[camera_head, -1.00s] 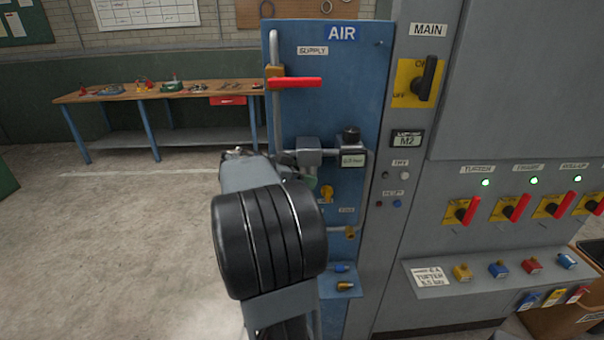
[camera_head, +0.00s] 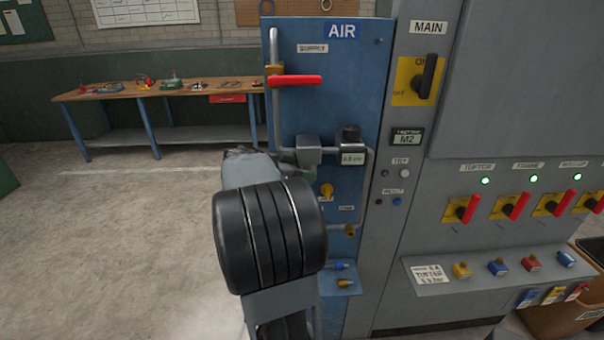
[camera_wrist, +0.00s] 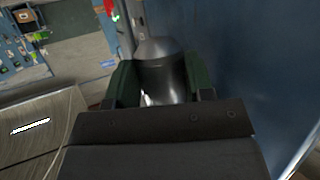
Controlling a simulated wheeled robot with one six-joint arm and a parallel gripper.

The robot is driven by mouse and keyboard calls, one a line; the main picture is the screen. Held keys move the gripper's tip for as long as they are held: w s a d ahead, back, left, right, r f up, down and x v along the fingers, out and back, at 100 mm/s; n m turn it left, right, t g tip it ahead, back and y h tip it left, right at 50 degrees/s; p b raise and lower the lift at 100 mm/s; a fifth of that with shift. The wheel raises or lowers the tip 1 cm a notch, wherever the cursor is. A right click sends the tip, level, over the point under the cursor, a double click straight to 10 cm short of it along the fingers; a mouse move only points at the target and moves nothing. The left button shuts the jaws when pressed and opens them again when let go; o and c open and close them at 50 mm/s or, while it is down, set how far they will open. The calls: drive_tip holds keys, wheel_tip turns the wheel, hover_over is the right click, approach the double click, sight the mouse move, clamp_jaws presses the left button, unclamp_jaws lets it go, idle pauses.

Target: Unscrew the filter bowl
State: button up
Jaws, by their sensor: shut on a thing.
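The filter bowl (camera_wrist: 163,80) shows in the wrist view as a smooth grey cylinder with a tapered end. My gripper (camera_wrist: 160,88) has one dark green finger on each side of it and is shut on it. In the head view my own arm covers most of the bowl and the fingers. The grey filter head (camera_head: 309,150) sits on the pipe of the blue air panel (camera_head: 345,100), just right of my wrist. I cannot tell whether the bowl's thread is still engaged.
A red supply lever (camera_head: 297,80) sticks out above the filter. A regulator with a small display (camera_head: 352,158) is close on its right, with a yellow valve (camera_head: 327,190) below. A grey cabinet with switches (camera_head: 465,208) stands at the right.

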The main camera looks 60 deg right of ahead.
drive_tip(key=o, duration=0.3)
drive_tip(key=c, duration=0.3)
drive_tip(key=shift+w+d+f+m+g+y+b, duration=0.1)
drive_tip(key=shift+w+f+m+g+y+b, duration=0.1)
drive_tip(key=shift+m+g+y+b, duration=0.45)
drive_tip(key=shift+c, duration=0.2)
drive_tip(key=shift+m+g+y, duration=0.35)
drive_tip(key=shift+m+g, duration=0.4)
drive_tip(key=shift+w+d+r+m+g+y, duration=0.1)
drive_tip(key=shift+m+g+y, duration=0.4)
drive_tip(key=shift+m, duration=0.1)
drive_tip(key=shift+d+r+m+g+y, duration=0.1)
drive_tip(key=shift+m+g+y, duration=0.4)
drive_tip(key=shift+m, duration=0.1)
